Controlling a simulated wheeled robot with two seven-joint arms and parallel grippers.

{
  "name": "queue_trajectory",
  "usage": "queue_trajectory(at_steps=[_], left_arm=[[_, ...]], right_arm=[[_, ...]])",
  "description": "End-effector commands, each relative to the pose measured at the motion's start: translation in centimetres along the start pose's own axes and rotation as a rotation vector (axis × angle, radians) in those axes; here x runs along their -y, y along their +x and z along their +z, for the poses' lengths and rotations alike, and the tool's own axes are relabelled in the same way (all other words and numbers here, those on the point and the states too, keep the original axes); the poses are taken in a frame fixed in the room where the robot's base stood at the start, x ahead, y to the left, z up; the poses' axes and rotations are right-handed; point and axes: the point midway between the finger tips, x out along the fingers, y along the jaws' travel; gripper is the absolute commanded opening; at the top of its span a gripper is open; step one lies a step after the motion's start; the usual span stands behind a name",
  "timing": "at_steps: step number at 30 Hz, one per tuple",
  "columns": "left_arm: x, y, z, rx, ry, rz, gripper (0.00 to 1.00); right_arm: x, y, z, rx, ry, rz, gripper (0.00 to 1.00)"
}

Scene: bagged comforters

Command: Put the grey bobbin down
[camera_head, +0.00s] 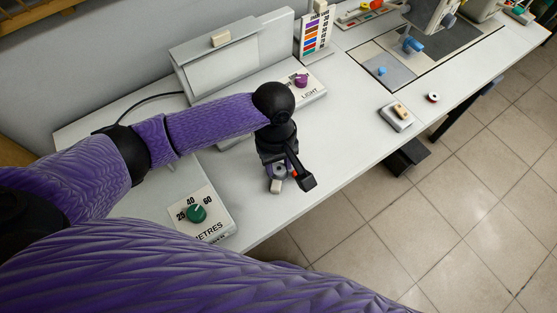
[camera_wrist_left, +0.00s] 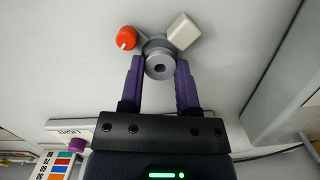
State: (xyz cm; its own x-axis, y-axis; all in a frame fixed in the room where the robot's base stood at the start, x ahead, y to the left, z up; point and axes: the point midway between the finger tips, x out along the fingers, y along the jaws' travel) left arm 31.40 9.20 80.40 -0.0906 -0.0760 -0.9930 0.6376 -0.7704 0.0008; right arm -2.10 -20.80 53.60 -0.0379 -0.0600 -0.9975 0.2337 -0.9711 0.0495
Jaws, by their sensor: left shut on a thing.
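My left gripper (camera_head: 279,164) points down low over the pale bench (camera_head: 345,120) and is shut on the grey bobbin (camera_head: 278,173). In the left wrist view the bobbin (camera_wrist_left: 160,64), a grey disc with a dark centre hole, sits between the two purple fingertips. A grey round part, an orange-red knob (camera_wrist_left: 126,38) and a cream block (camera_wrist_left: 183,31) lie right beyond it, close to or touching it. I cannot tell whether the bobbin touches anything below. My right gripper is not in view.
The METRES box with a green dial (camera_head: 196,213) stands left of the gripper, near the front edge. The LIGHT box with a purple knob (camera_head: 301,81) is behind. Bench between is clear.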

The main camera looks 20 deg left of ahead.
Motion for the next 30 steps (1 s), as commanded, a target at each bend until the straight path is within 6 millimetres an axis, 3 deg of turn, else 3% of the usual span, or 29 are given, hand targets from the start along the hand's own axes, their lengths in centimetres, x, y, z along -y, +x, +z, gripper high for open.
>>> queue_trajectory(at_steps=[11, 12, 16, 26, 27, 30], left_arm=[[0.0, 0.9, -0.1, 0.0, 0.001, 0.0, 0.0], [0.0, 0.9, -0.1, 0.0, 0.001, 0.0, 0.5], [0.0, 0.9, -0.1, 0.0, 0.001, 0.0, 0.76], [0.0, 0.4, -0.1, -0.001, 0.001, 0.001, 0.76], [0.0, -0.2, -0.1, -0.003, 0.002, 0.002, 0.76], [0.0, -3.8, 0.1, -0.003, 0.001, 0.003, 0.76]], right_arm=[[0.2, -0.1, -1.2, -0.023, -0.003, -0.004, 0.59], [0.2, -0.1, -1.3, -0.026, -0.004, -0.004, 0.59], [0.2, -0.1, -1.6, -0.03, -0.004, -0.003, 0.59], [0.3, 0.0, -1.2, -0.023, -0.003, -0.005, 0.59], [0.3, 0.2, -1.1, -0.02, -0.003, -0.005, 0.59], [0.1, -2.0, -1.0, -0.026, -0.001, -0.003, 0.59]])
